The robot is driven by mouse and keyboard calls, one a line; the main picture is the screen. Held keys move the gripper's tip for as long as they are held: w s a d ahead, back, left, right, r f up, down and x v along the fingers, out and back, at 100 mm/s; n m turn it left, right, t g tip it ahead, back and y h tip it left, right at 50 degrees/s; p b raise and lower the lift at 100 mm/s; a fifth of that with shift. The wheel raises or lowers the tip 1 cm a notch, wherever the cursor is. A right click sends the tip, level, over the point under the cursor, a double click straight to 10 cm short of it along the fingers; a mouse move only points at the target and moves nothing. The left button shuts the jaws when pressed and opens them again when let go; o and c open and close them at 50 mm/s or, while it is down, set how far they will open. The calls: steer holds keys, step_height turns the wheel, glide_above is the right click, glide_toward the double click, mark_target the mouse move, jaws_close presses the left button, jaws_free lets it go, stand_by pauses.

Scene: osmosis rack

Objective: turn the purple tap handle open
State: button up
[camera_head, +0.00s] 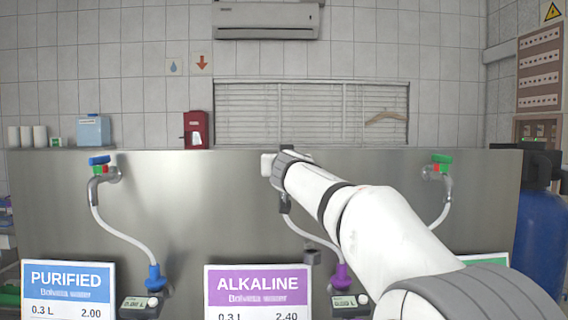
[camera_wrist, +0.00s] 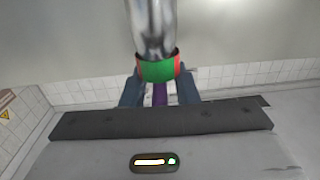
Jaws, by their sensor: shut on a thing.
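The purple tap handle (camera_wrist: 160,94) shows as a narrow strip in the wrist view, between the two fingers of my gripper (camera_wrist: 159,90). My gripper is shut on it. The metal tap body (camera_wrist: 151,28) comes in from the top of that view, with a green and red collar (camera_wrist: 157,71) just before the handle. In the head view my arm's end covers the middle tap, so its handle and my fingertips are hidden. The alkaline sign (camera_head: 258,285) stands below, with a purple hose nozzle (camera_head: 342,276) to its right.
A blue-handled tap (camera_head: 99,161) is at the left of the steel panel (camera_head: 190,185), and a green-handled tap (camera_head: 441,160) is at the right. Hoses hang from the taps. A purified sign (camera_head: 68,290) stands at lower left. A blue tank (camera_head: 541,235) is at the far right.

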steer(key=shift+f+h+b, duration=0.1)
steer(key=shift+h+b, duration=0.2)
steer(key=shift+b, duration=0.35)
steer(key=shift+m, duration=0.3)
steer(key=o, duration=0.7)
steer(key=shift+c, duration=0.2)
steer(key=s+b, duration=0.3)
steer(key=s, duration=0.5)
steer(key=shift+b, duration=0.3)
steer(key=shift+w+a, duration=0.1)
